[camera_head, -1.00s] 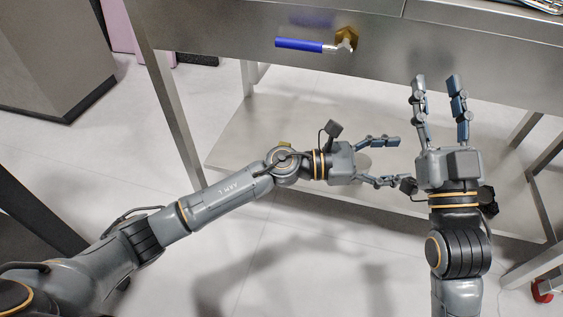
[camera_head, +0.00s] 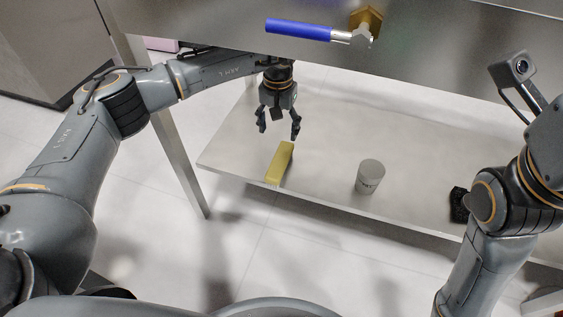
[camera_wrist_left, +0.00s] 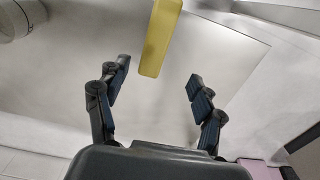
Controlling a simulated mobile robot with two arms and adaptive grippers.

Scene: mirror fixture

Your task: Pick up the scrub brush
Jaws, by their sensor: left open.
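A long yellow block (camera_head: 281,162), which looks like the scrub brush, lies on the low metal shelf near its front edge; I cannot make out bristles. My left gripper (camera_head: 278,130) is open and empty above the shelf, just behind the block's far end. In the left wrist view the yellow block (camera_wrist_left: 160,38) shows upper middle, its near end in line with the gap between the open fingers (camera_wrist_left: 158,72). The fingers look apart from it. My right arm is at the right side of the head view, its fingers out of view.
A grey cup (camera_head: 370,177) stands on the shelf (camera_head: 330,130) to the right, and a dark rough object (camera_head: 459,205) lies farther right. A table leg (camera_head: 180,160) stands at left.

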